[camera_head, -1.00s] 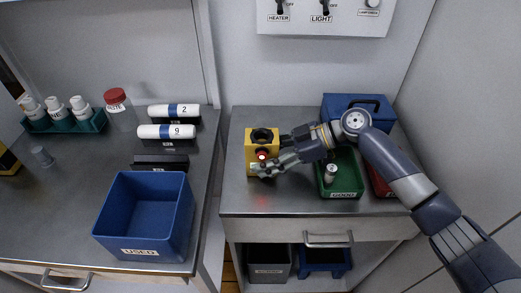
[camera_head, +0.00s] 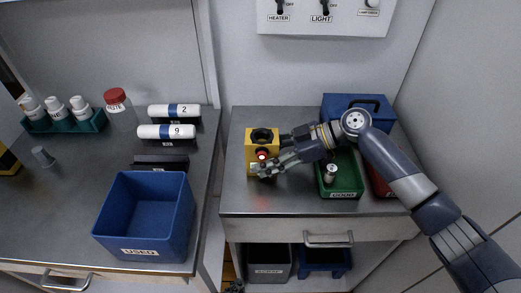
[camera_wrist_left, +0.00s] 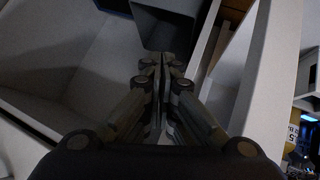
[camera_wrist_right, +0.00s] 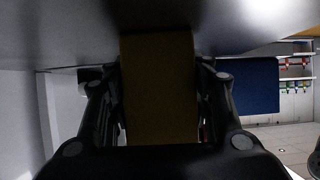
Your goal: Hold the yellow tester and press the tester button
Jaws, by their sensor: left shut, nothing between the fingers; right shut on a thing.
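The yellow tester (camera_head: 251,139) stands upright on the right-hand metal counter, with a dark round opening on top and a red button (camera_head: 262,155) at its front. My right gripper (camera_head: 268,155) reaches in from the right and is shut on the tester, one finger at its front and one behind. In the right wrist view the tester (camera_wrist_right: 160,90) fills the space between the fingers. My left gripper (camera_head: 235,286) just shows at the bottom edge, below counter height and well apart from the tester. In the left wrist view its fingers (camera_wrist_left: 160,62) are shut with nothing between them.
A green bin (camera_head: 341,185) with a small cylinder stands right of the tester, by a red bin (camera_head: 380,183) and a blue case (camera_head: 365,103). A drawer handle (camera_head: 328,239) juts from the counter front. A blue bin (camera_head: 143,215) stands on the left counter.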

